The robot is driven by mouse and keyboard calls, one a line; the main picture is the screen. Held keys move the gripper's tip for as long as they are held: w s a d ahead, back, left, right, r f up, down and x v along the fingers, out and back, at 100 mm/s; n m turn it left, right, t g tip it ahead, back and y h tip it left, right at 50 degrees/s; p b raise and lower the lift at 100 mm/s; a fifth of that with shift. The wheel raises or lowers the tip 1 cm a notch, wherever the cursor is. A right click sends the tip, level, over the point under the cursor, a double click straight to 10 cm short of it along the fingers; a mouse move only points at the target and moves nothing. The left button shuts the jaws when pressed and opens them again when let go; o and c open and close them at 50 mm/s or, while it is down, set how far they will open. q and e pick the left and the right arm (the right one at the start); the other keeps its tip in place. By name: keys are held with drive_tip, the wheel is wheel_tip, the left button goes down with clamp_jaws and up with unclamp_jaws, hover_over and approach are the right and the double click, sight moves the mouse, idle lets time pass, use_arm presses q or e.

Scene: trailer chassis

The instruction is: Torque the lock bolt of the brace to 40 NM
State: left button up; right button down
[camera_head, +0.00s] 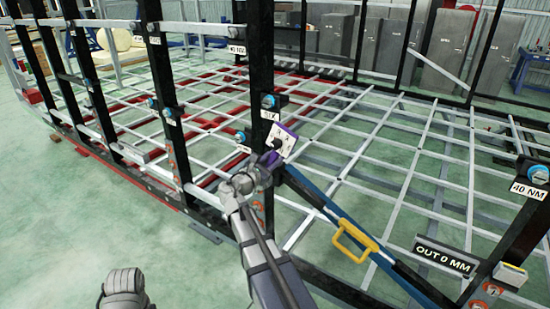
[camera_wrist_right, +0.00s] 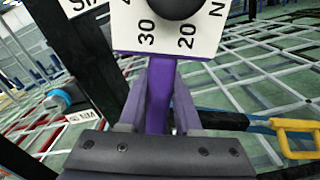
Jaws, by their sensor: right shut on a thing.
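My right gripper (camera_head: 266,168) is shut on the purple handle of a torque tool (camera_head: 285,143), in front of a black post. The tool has a white dial plate with a black knob; the wrist view shows the plate (camera_wrist_right: 205,35) close up, with 20 and 30 readable. The purple handle (camera_wrist_right: 160,98) lies between my right fingers (camera_wrist_right: 158,100). A blue brace (camera_head: 313,196) with a yellow handle (camera_head: 355,242) slopes down to the right. A blue bolt (camera_head: 538,173) sits on the right post above a 40 NM label. Which bolt is the brace's lock bolt is unclear.
Black posts (camera_head: 268,60) and white rails (camera_head: 420,140) form a frame over a green floor. More blue bolts (camera_head: 269,101) sit on the posts. An OUT 0 MM sign (camera_head: 446,259) is by the brace's lower end. Grey cabinets (camera_head: 443,60) stand behind.

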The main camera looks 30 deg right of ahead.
drive_tip(key=shift+x, duration=0.8)
idle(0.6)
drive_tip(key=c, duration=1.1)
unclamp_jaws()
clamp_jaws()
